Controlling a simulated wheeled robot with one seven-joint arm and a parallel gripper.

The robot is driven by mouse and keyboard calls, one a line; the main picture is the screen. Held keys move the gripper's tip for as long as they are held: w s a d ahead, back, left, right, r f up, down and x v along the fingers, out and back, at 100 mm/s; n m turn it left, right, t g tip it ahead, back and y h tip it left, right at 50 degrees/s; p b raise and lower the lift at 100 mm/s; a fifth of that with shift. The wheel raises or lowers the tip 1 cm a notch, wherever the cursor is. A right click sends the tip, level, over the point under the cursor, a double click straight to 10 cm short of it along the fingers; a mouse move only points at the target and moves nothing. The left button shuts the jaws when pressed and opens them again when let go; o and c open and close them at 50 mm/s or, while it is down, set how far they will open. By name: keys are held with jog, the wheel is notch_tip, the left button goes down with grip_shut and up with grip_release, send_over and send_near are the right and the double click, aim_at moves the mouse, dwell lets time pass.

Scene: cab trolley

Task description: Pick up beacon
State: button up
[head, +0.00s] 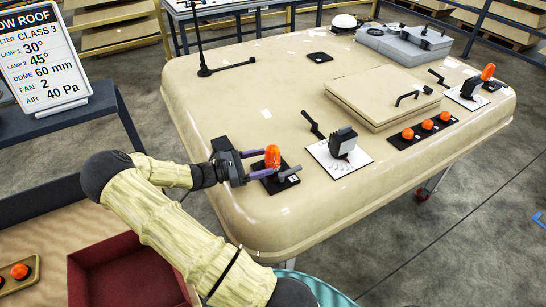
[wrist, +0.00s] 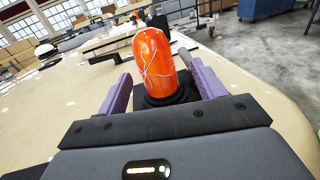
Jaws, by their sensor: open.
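The orange beacon (head: 272,156) stands upright on a black base plate (head: 284,182) near the front left of the beige roof panel. In the wrist view the beacon (wrist: 155,60) has pale crack-like lines on its dome and sits on a black round mount (wrist: 165,96). My gripper (head: 262,166) is open, with its purple fingers on either side of the beacon. In the wrist view the fingers (wrist: 160,90) show a gap on both sides, so no grip is visible. A second orange beacon (head: 488,72) stands at the far right of the roof.
Close by are a white plate with a black lamp unit (head: 342,142) and a black strip with three orange domes (head: 428,124). A raised beige hatch (head: 380,97) lies behind them. A red bin (head: 125,272) and a sign (head: 45,58) are at the left. The roof's left part is mostly clear.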

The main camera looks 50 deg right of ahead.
aim_at(279, 156)
jog(key=shift+s+d, duration=0.3)
jog(key=shift+d, duration=0.25)
jog(key=x, duration=0.1)
jog(key=p+x, duration=0.1)
jog(key=x, duration=0.1)
jog(key=p+x, duration=0.1)
jog(key=shift+d+r, duration=0.3)
jog(key=shift+d, duration=0.1)
jog(key=shift+s+d+f, duration=0.1)
jog(key=shift+d, duration=0.15)
jog(key=c, duration=1.2)
jog(key=shift+o, duration=0.2)
